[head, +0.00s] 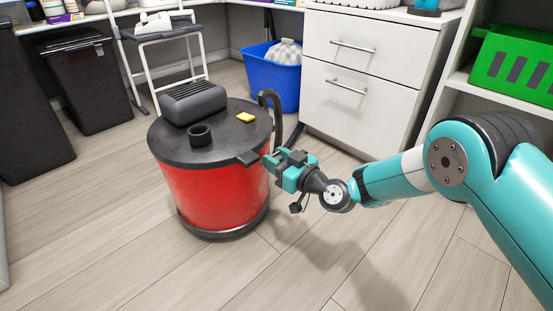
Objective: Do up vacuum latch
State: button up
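A red canister vacuum (214,196) with a dark lid (221,142) stands upright on the floor in the middle of the head view. A dark motor housing, a round port and a small yellow piece (245,117) are on the lid. A dark latch tab (248,158) sticks out at the lid's front right edge. My gripper (276,163) is at the vacuum's right side, its fingers close to this tab. The fingertips are small and partly overlap the tab, so contact and opening are unclear. A black hooked hose or handle (275,115) rises behind.
A white drawer unit (366,70) stands behind my arm, with a blue bin (270,80) to its left. A dark bin (86,85) and a stool (165,32) are at the back left. A green crate (516,65) sits on the right shelf. The front floor is clear.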

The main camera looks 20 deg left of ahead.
jog(key=r+h+p, duration=0.1)
jog(key=p, duration=0.2)
jog(key=shift+a+r, duration=0.2)
jog(key=p, duration=0.3)
jog(key=shift+a+r+g+h, duration=0.2)
jog(key=shift+g+h, duration=0.1)
jog(key=shift+h, duration=0.1)
jog(key=shift+w+a+f+h+p, duration=0.15)
jog(key=shift+h+p, duration=0.35)
jog(key=shift+p, duration=0.1)
jog(key=shift+f, duration=0.2)
jog(key=o, duration=0.9)
jog(key=shift+o, duration=0.2)
jog(key=p+v, duration=0.7)
jog(key=v, duration=1)
jog(key=shift+w+d+r, duration=0.2)
jog(key=shift+d+r, duration=0.05)
jog(key=shift+d, duration=0.05)
